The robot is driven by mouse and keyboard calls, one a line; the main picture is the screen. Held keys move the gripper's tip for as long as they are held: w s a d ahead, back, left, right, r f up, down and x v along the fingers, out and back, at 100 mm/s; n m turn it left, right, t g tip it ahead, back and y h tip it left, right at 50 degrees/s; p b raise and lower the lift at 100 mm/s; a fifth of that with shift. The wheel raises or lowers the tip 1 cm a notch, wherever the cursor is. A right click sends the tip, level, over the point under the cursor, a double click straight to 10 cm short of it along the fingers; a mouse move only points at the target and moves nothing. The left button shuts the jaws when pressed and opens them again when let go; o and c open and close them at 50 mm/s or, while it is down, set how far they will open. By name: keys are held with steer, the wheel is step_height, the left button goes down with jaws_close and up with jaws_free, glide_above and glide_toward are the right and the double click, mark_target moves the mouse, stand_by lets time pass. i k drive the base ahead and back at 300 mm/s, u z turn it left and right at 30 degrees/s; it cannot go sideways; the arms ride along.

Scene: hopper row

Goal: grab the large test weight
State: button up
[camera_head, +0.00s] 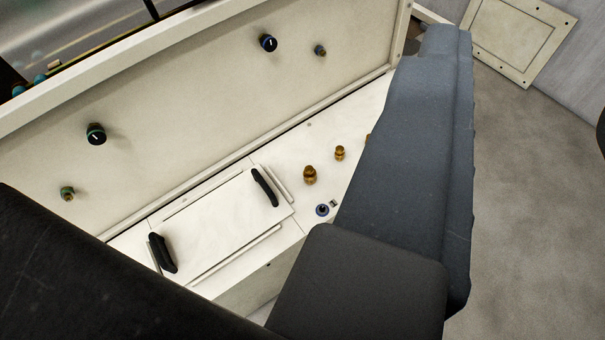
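Brass test weights stand on the cream ledge in the middle of the view. The nearest brass weight (310,175) looks the largest of those I can see, and it is upright. A smaller brass weight (340,153) stands behind it to the right. A sliver of a third brass piece (368,138) shows at the edge of my gripper, which hides the rest. My gripper (410,150) is a long blue-grey shape to the right of the weights, apart from the nearest one. I cannot make out two separate fingers or anything held.
A cream lid (215,220) with two black handles lies left of the weights. A small dark blue knob (322,210) sits in front of them. The upright cream panel (200,90) behind carries several knobs. Grey floor (530,220) is open at the right.

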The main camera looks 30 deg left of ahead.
mark_target(309, 175)
steer(key=i, duration=0.9)
steer(key=z, duration=0.05)
